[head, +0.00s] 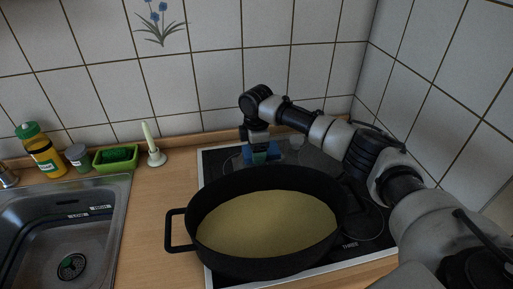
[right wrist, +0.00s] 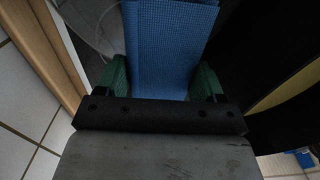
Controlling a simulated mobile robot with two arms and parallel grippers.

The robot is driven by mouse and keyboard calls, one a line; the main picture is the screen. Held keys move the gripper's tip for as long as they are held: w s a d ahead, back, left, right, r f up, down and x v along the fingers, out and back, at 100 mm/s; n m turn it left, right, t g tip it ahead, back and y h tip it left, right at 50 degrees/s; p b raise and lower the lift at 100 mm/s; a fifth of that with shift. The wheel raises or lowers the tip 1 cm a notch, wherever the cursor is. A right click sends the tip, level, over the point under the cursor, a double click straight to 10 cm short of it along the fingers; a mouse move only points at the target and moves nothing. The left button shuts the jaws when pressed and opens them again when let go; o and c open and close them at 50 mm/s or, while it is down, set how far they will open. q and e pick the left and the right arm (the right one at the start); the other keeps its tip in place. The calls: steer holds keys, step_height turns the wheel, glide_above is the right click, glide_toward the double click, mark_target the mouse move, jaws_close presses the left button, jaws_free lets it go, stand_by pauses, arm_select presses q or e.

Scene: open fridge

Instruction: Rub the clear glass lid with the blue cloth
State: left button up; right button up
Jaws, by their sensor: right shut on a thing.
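My right gripper (head: 260,157) reaches over the back of the stove, behind the black pot. It is shut on the blue cloth (right wrist: 170,45), which hangs between the green fingers in the right wrist view. In the head view only a small bit of blue shows beside the fingers. The clear glass lid (right wrist: 100,28) seems to show as a pale curved edge beside the cloth in the right wrist view. In the head view it is mostly hidden or too faint to outline, and I cannot tell whether the cloth touches it. My left gripper is out of view.
A large black pot (head: 176,231) with a yellowish inside stands on the black stove (head: 375,225), close in front of my gripper. Tiled walls rise behind and right.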

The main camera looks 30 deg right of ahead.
steer(key=shift+f, duration=0.55)
steer(key=shift+d+r, duration=0.1)
